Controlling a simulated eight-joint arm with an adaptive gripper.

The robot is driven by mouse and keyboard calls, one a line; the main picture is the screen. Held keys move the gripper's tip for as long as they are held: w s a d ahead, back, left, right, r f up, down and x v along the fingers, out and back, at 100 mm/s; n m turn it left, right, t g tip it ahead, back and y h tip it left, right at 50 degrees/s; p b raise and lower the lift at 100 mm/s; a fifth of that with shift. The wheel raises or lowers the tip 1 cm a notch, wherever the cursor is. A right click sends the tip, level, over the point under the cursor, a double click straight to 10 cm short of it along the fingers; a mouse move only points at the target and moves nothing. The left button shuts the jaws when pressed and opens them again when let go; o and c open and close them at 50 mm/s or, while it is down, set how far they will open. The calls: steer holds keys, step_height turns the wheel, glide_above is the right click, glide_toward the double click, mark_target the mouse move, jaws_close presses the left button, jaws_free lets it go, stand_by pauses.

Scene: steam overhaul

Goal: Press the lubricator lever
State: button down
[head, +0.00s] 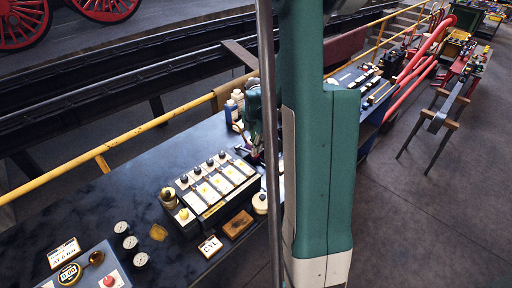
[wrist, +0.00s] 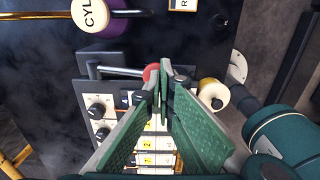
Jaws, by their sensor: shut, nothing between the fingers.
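The lubricator (head: 213,192) is a dark box with several white panels, yellow marks and a row of dark knobs. It stands on the dark bench in the head view, and its panels (wrist: 152,144) show in the wrist view. The lever (wrist: 120,71) is a metal rod with a red ball knob (wrist: 151,72) at its end. My gripper (wrist: 164,78) is shut and empty, its green fingers pointing at the box's end. Its tips are right beside the red knob; I cannot tell if they touch. In the head view my arm hides the lever and part of my gripper (head: 255,153).
A cream and purple piece marked CYL (wrist: 90,14) lies beyond the lever. A CYL card (head: 210,246) and a wooden block (head: 238,224) lie before the lubricator. Blue and white bottles (head: 232,110) stand behind. Gauges (head: 130,243) and a yellow rail (head: 130,140) are at left.

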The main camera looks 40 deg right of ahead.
stand_by(0.3)
steer(key=f+t+b, duration=0.1)
steer(key=b, duration=0.1)
steer(key=s+f+t+b, duration=0.1)
steer(key=f+b, duration=0.1)
steer(key=s+f+t+b, duration=0.1)
steer(key=f+b, duration=0.1)
steer(key=shift+f, duration=0.1)
stand_by(0.4)
stand_by(0.4)
steer(key=s+p+v, duration=0.1)
steer(key=p+v, duration=0.1)
steer(key=v, duration=1.2)
steer(key=shift+f, duration=0.15)
steer(key=shift+s, duration=0.1)
stand_by(1.0)
